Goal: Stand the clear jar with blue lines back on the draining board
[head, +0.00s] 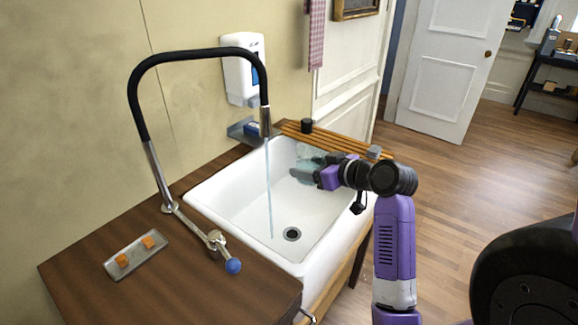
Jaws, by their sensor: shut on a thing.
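My gripper (303,174) is over the far right part of the white sink, reaching in from the right. Its jaws are shut on a pale, see-through bluish thing, which looks like the clear jar (309,151). The jar shows just behind the fingers, near the sink's back right rim. Its blue lines are too small to make out, and the gripper hides part of it. The draining board (350,143) is a row of wooden slats along the sink's far right side. I cannot tell whether the jar touches it.
A small black pot (307,126) stands at the board's left end, and a grey object (374,152) at its right end. Water runs from the black-hosed tap (265,120) into the sink (230,208). A metal tray (136,256) with orange pieces lies on the wooden counter (180,285).

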